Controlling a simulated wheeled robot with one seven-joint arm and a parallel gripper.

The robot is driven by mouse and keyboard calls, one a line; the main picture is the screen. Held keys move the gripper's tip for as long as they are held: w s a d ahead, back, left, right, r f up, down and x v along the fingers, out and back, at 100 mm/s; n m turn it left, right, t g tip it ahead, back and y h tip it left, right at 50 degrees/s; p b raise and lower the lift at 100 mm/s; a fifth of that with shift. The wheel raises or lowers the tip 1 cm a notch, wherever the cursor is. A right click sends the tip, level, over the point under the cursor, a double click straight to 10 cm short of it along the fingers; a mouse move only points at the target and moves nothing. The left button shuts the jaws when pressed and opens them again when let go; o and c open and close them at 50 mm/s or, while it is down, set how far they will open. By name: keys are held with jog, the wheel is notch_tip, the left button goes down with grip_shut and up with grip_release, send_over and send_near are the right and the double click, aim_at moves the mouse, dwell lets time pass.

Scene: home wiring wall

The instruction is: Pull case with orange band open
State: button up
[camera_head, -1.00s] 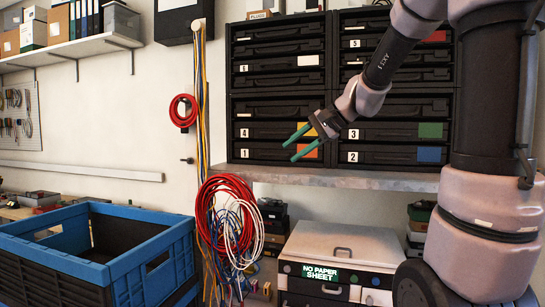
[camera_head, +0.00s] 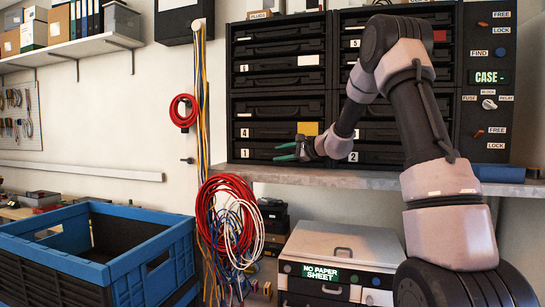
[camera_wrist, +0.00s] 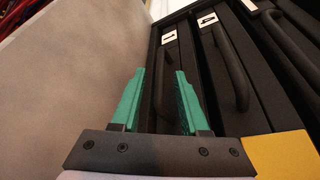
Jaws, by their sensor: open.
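The black case numbered 1 (camera_head: 258,155) is the bottom left case of the rack. Its orange band is hidden behind my gripper in the head view and does not show in the wrist view. My gripper (camera_head: 278,152) is open in front of this case, fingers pointing left. In the wrist view, my gripper's two green fingers (camera_wrist: 159,76) stand apart, with the label 1 case (camera_wrist: 172,68) beyond and its dark handle seen roughly between them. I cannot tell whether they touch it. The case looks closed.
Case 4 with a yellow band (camera_head: 308,128) is directly above; its yellow band (camera_wrist: 285,154) shows beside my gripper in the wrist view. A grey shelf (camera_head: 300,172) runs below the rack. Hanging cables (camera_head: 228,215) and a blue crate (camera_head: 130,262) are at left.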

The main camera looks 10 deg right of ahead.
aim_at(276, 154)
jog(key=shift+x, duration=2)
grip_shut()
